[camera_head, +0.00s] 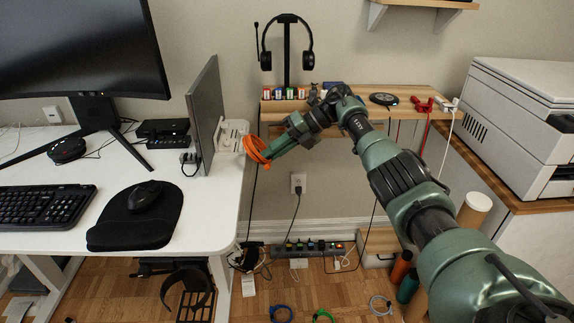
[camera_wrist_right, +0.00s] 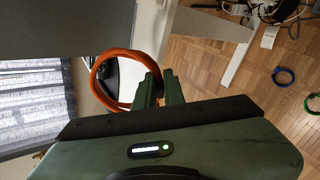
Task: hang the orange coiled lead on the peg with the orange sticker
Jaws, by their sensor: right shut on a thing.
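The orange coiled lead (camera_head: 257,149) is held in the air by my right gripper (camera_head: 270,153), just off the right edge of the white desk. In the right wrist view the lead (camera_wrist_right: 98,72) is a round loop, and the two green fingers of my right gripper (camera_wrist_right: 160,88) are shut on one side of it. The rest of the loop hangs free beside the fingers. I cannot make out a peg with an orange sticker in either view. My left gripper is not in view.
A thin grey upright panel (camera_head: 206,115) stands on the white desk (camera_head: 205,215), close left of the lead. A wooden shelf (camera_head: 425,94) with a headphone stand (camera_head: 286,50) runs along the wall. A power strip (camera_head: 308,249), blue coil (camera_head: 281,313) and green coil (camera_head: 323,316) lie low down.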

